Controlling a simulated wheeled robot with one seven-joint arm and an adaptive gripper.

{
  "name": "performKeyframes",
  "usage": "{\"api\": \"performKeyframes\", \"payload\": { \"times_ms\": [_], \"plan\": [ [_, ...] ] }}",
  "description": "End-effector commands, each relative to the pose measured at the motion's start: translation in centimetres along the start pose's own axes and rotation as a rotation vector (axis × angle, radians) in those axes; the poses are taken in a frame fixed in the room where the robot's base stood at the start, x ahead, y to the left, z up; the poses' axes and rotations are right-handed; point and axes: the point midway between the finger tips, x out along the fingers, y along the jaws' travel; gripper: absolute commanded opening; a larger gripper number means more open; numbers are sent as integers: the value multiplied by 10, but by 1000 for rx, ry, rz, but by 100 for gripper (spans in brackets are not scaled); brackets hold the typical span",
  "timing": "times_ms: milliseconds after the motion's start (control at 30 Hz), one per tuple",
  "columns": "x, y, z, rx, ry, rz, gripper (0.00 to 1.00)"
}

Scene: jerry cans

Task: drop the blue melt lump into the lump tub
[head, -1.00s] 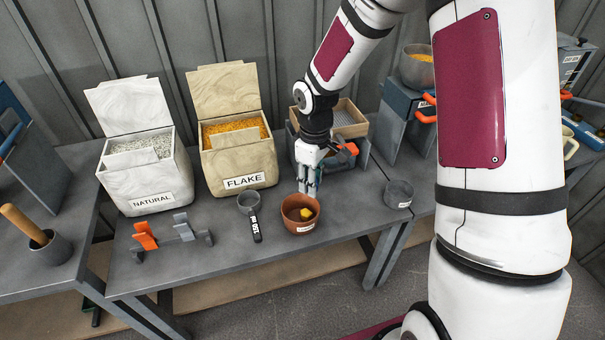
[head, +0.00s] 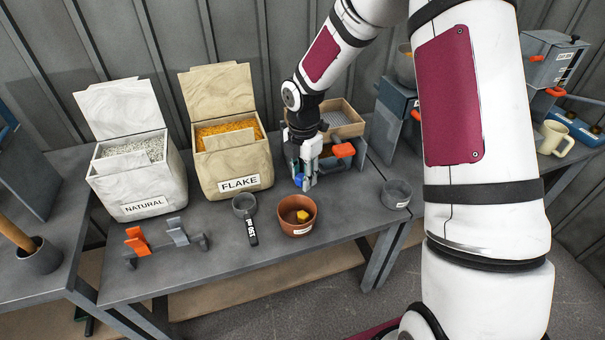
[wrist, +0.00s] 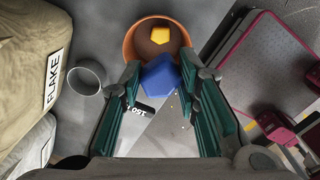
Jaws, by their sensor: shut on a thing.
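The blue melt lump (wrist: 161,76) is between the fingers of my gripper (wrist: 163,95) in the wrist view, and my gripper is shut on it. In the head view my gripper (head: 307,182) points down, with a bit of the blue lump (head: 299,180) showing at its fingertips. A round terracotta tub (head: 297,228) stands on the bench in front of my gripper, with a yellow lump (head: 303,216) inside. It also shows in the wrist view (wrist: 131,47), just beyond the blue lump. Its label is too small to read.
A grey scoop (head: 245,207) lies left of the terracotta tub, and a small grey tub (head: 396,194) stands to its right. A FLAKE sack (head: 235,168) and a NATURAL sack (head: 140,190) stand to the left. A machine with a red handle (head: 343,150) is behind my gripper.

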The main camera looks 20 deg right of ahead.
Motion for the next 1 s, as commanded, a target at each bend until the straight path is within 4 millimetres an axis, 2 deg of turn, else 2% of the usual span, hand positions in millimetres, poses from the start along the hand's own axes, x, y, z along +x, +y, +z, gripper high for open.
{"api": "performKeyframes", "payload": {
  "times_ms": [400, 567, 800, 833, 900, 933, 1000],
  "plan": [
    [46, 1, 0, 2, 0, -2, 15],
    [54, 1, 0, 2, 0, 0, 15],
    [54, 0, 0, 3, 0, 0, 15],
    [54, 0, 0, 3, 0, 0, 32],
    [54, 0, 0, 3, 0, 0, 48],
    [54, 0, 0, 3, 0, 0, 53],
    [54, 0, 0, 3, 0, 0, 53]
  ]
}}
